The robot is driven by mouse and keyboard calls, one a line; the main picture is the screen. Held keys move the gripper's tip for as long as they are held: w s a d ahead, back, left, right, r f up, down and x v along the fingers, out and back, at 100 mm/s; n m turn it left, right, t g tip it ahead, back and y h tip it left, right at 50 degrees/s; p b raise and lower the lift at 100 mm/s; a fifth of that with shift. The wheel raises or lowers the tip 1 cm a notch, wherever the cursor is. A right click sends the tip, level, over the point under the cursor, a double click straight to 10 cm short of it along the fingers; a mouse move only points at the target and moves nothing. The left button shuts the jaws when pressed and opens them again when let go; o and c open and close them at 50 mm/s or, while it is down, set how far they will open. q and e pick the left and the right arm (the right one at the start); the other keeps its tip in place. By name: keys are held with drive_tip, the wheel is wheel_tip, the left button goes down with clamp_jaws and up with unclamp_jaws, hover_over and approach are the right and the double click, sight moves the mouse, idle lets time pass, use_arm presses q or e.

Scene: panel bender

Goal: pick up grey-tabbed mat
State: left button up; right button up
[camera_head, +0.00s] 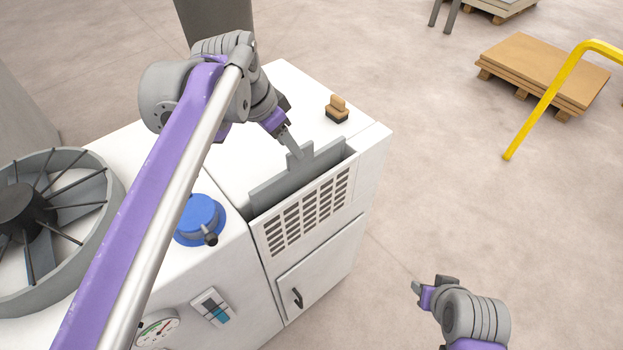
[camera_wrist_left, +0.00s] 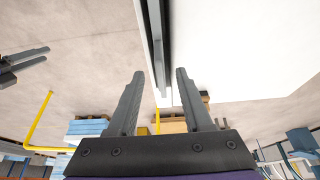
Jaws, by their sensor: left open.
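The grey-tabbed mat (camera_head: 283,184) is a thin grey sheet standing on edge in the slot of a white machine, with a tab rising from its top edge. Its lower part is hidden in the slot. My left gripper (camera_head: 298,153) is open at the tab. In the left wrist view my left gripper (camera_wrist_left: 160,75) has its fingers apart, and a grey strip, seemingly the mat's edge (camera_wrist_left: 157,40), runs into the gap between them. I cannot tell whether they touch it. My right gripper (camera_head: 431,285) hangs off to the right, empty, with its fingers seemingly apart.
The white machine (camera_head: 235,165) has a slotted vent (camera_head: 307,210) in front of the mat. A wooden-handled block (camera_head: 337,109) stands behind the slot. A blue cap (camera_head: 199,218) and large fan (camera_head: 60,225) are to the left. A yellow rail (camera_head: 550,97) and pallet (camera_head: 540,68) stand right.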

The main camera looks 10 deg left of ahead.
sight(303, 162)
use_arm(q)
drive_tip(key=x, duration=0.5)
drive_tip(key=shift+f, duration=0.2)
drive_tip(key=x, duration=0.5)
drive_tip(key=shift+w+d, duration=0.1)
drive_tip(key=shift+w, duration=0.15)
drive_tip(key=shift+s, duration=0.1)
clamp_jaws()
idle(0.8)
